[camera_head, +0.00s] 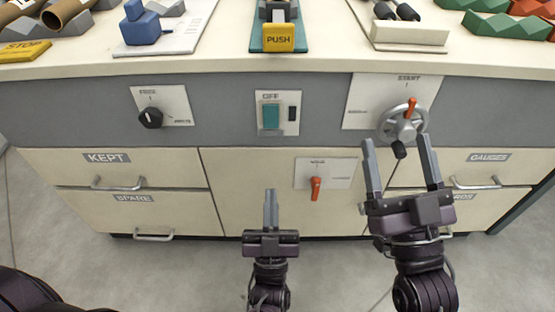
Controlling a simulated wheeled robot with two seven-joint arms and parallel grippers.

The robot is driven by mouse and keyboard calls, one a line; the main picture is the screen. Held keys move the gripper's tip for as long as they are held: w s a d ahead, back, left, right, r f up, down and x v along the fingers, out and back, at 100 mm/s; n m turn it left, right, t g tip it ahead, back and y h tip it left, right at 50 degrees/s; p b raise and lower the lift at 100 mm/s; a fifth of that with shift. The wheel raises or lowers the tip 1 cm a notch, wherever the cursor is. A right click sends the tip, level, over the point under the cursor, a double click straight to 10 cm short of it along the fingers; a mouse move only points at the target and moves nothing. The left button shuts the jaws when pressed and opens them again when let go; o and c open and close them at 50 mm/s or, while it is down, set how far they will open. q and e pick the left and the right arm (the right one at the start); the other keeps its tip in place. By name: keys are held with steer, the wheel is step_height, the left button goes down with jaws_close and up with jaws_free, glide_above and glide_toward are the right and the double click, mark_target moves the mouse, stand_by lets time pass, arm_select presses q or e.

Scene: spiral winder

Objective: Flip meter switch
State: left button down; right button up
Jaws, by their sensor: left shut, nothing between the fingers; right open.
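The panel's middle has a teal rocker switch (270,115) on a white plate, under a label that seems to read OFF, with a small black block beside it. I cannot read the word "meter" on any control. A black knob (150,118) is at the left, and a small red lever (315,188) hangs down on a lower plate. My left gripper (271,192) is shut and empty, below the teal switch and left of the red lever in the picture. My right gripper (397,140) is open and empty, its fingers just below the grey handwheel (402,126) in the picture.
The handwheel has a red grip and a START plate. Drawers with metal handles (118,184) lie below on both sides.

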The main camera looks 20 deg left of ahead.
arm_select(q)
steer(key=shift+r, duration=0.1)
arm_select(e)
steer(key=shift+r, duration=0.2)
